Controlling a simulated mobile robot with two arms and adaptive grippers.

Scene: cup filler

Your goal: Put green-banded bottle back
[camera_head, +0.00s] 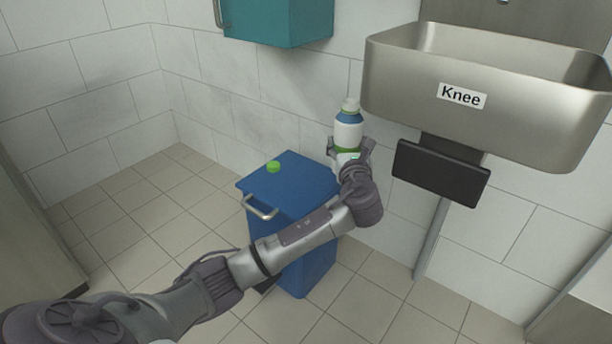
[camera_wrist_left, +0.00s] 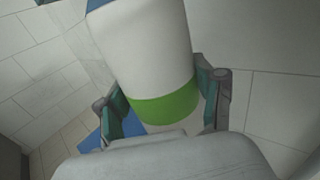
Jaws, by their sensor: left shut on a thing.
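The green-banded bottle (camera_head: 348,132) is white with a blue shoulder and a pale top. It stands about upright in my left gripper (camera_head: 348,150), in front of the wall and left of the sink. In the left wrist view the bottle (camera_wrist_left: 145,50) shows its green band (camera_wrist_left: 163,105) low down, between the two fingers of the left gripper (camera_wrist_left: 160,100). The left gripper is shut on the bottle and holds it above the level of the blue bin. The bottle's base is hidden by the gripper. My right gripper is not in view.
A blue bin (camera_head: 285,185) with a metal handle stands below; a small green cap-like piece (camera_head: 273,167) lies on its lid. A steel sink (camera_head: 450,110) marked "Knee" with a black knee panel (camera_head: 440,172) is at right. A teal cabinet (camera_head: 278,22) hangs above. Floor at left is clear.

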